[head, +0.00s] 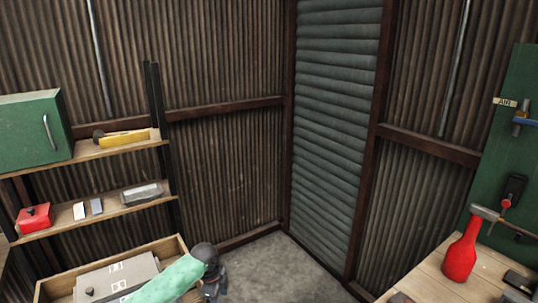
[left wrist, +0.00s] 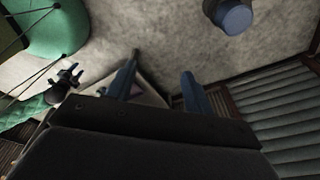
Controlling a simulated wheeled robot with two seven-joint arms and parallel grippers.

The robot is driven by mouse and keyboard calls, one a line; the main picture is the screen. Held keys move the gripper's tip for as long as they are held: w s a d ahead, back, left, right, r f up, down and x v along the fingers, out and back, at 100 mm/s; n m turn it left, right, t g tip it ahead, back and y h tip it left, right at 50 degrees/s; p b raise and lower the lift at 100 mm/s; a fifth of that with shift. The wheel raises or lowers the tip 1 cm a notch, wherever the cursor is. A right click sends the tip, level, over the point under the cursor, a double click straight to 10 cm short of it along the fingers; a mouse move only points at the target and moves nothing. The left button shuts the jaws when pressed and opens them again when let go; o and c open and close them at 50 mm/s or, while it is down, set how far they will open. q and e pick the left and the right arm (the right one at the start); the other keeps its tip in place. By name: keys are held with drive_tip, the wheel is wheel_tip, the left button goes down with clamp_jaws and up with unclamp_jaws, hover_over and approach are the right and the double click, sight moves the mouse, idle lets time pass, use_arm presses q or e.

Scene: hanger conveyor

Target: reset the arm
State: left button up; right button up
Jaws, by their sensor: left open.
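In the left wrist view my left gripper (left wrist: 159,68) has its two blue fingers spread wide, with nothing between them. It is over grey concrete floor. In the head view my left arm reaches in at the bottom, a mint-green link with a dark wrist, in front of a wooden tray. Its fingers cannot be made out there. In the left wrist view a small dark claw-like part with bluish tips shows at the left, beside a mint-green link. It may be my right gripper (left wrist: 70,76), but it is too small to read.
Wooden shelves (head: 120,152) at the left hold a green box (head: 30,138), tools and a red box (head: 34,217). The wooden tray (head: 180,242) is below. A workbench (head: 432,280) at the right bears a red bottle (head: 460,255). Bare floor (head: 285,268) lies between.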

use_arm(q)
drive_tip(key=s+d+f+n+t+h, duration=0.1)
drive_tip(key=s+d+n, duration=0.25)
drive_tip(key=s, duration=0.55)
drive_tip(key=s+d+f+n+t, duration=0.1)
drive_tip(key=s+d+f+n, duration=0.2)
drive_tip(key=s, duration=0.7)
drive_tip(key=s+a+r+n+t+y, duration=0.1)
drive_tip(key=s+a+r+n, duration=0.1)
drive_tip(key=s+a+n, duration=0.35)
drive_tip(key=s+a+r+n+y, duration=0.1)
drive_tip(key=s+a+r+n, duration=0.1)
drive_tip(key=s, duration=0.6)
drive_tip(key=s+a+r+n+t+y, duration=0.1)
drive_tip(key=s+a+r+n, duration=0.2)
drive_tip(key=s, duration=0.4)
wheel_tip(320, 180, down, 35)
drive_tip(key=d+g, duration=0.1)
drive_tip(key=d, duration=0.1)
drive_tip(key=shift+s+g+h, duration=0.2)
drive_tip(key=shift+g+h, duration=0.1)
drive_tip(key=shift+g, duration=0.1)
drive_tip(key=s+f, duration=0.2)
drive_tip(key=f, duration=0.2)
drive_tip(key=s+f, duration=0.2)
drive_tip(key=f, duration=0.2)
drive_tip(key=s+f, duration=0.2)
drive_tip(key=f, duration=0.3)
drive_tip(key=shift+c, duration=0.4)
